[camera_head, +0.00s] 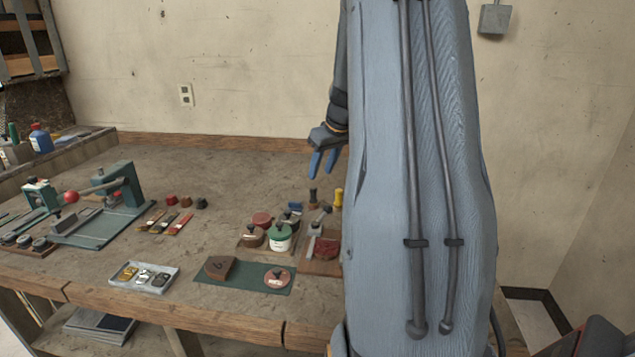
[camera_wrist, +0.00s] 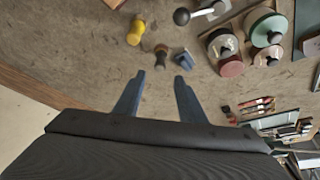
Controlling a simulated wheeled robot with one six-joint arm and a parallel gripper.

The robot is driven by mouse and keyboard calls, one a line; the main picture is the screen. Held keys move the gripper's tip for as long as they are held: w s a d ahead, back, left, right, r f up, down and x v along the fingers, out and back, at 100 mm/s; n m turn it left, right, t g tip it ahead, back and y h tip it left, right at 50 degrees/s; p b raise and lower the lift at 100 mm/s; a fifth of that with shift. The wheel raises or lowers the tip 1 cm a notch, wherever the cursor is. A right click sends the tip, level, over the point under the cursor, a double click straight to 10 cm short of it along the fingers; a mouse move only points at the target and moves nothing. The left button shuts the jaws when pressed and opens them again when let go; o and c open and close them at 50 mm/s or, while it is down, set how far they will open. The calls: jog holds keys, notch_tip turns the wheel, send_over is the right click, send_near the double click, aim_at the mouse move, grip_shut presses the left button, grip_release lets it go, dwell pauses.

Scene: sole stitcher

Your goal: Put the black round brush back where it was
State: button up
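A dark, round-topped upright piece that looks like the black round brush (camera_head: 313,197) stands at the back of the workbench, left of a yellow-handled one. In the wrist view the dark brush (camera_wrist: 162,56) stands just beyond my fingertips, roughly in line with the gap between them. My gripper (camera_head: 322,174) hangs pointing down above the back of the bench, over the brush. In the wrist view my gripper (camera_wrist: 160,76) is open, with nothing between its blue fingers. I cannot see any marked place for the brush.
The yellow-handled piece (camera_wrist: 136,32) and a small blue-grey object (camera_wrist: 183,60) stand close on either side. Round tins (camera_head: 281,238) are grouped nearby. A green mat (camera_head: 239,279) holds a brown block and a round tin. A press (camera_head: 122,187) stands left. My arm hides the bench's right.

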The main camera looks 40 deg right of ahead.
jog(key=s+a+f+g, duration=0.1)
jog(key=s+a+f, duration=0.15)
jog(key=a, duration=0.95)
jog(key=s+a+f+g, duration=0.1)
jog(key=s+a, duration=0.3)
jog(key=a, duration=0.8)
jog(key=s+a+f, duration=0.1)
jog(key=s+a, duration=0.3)
jog(key=s+a+f+g, duration=0.1)
jog(key=s+a+f, duration=0.1)
jog(key=s+a, duration=0.3)
jog(key=s+a+f+g, duration=0.1)
jog(key=s+a, duration=0.3)
jog(key=s, duration=0.1)
jog(key=shift+s+a+f+n, duration=0.15)
jog(key=shift+a+f+n, duration=0.1)
jog(key=shift+a+n, duration=0.15)
jog(key=shift+d, duration=0.2)
